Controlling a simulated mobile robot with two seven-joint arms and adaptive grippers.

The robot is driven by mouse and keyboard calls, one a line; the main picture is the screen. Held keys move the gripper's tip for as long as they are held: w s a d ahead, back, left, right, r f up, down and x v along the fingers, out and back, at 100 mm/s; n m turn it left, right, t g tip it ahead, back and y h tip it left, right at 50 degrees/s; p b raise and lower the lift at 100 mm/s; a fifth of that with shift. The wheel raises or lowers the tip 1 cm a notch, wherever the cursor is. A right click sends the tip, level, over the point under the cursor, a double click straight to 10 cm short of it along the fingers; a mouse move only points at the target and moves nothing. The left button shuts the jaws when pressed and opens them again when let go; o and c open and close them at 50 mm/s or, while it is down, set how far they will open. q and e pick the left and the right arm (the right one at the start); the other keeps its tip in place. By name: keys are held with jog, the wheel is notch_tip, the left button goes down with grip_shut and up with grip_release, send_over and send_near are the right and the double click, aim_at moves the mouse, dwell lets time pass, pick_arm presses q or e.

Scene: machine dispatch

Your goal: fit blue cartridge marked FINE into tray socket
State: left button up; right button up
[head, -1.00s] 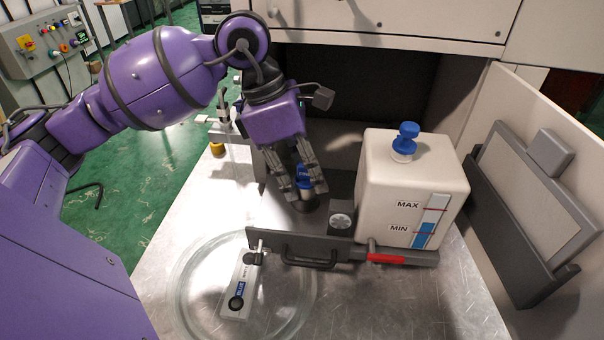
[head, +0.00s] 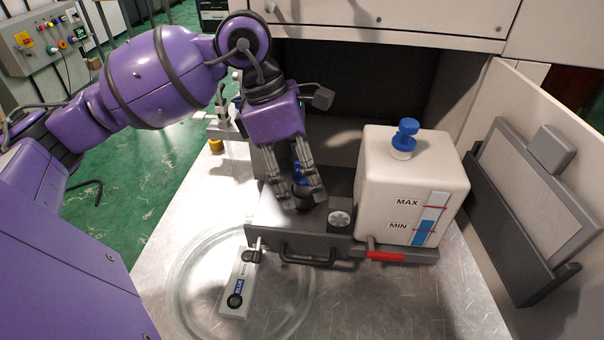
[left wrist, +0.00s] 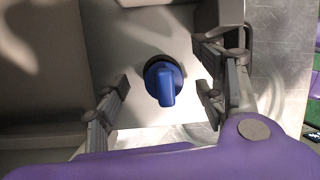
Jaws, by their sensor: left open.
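A blue cartridge (head: 300,171) with a raised grip stands in a dark round socket ring on the tray (head: 290,228). In the left wrist view the cartridge (left wrist: 163,83) appears upright, with the dark ring around its base. No FINE marking can be read on it now. My left gripper (head: 302,200) is over the tray with its fingers spread on either side of the cartridge. In the left wrist view its fingertips (left wrist: 164,92) stand apart from the cartridge, with clear gaps on both sides. How deep the cartridge sits cannot be told. My right gripper is not in view.
A white tank (head: 385,195) with a blue cap and MAX and MIN marks stands right of the socket. A red-ended lever (head: 385,255) lies before it. A round glass dish (head: 180,290) holds a labelled strip (head: 237,285). An open door (head: 560,150) bounds the right side.

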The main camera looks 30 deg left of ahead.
pick_arm(q)
jog(key=shift+r, duration=0.1)
dwell(0.4)
jog(key=shift+r+p, duration=1.85)
jog(key=shift+r, duration=1.1)
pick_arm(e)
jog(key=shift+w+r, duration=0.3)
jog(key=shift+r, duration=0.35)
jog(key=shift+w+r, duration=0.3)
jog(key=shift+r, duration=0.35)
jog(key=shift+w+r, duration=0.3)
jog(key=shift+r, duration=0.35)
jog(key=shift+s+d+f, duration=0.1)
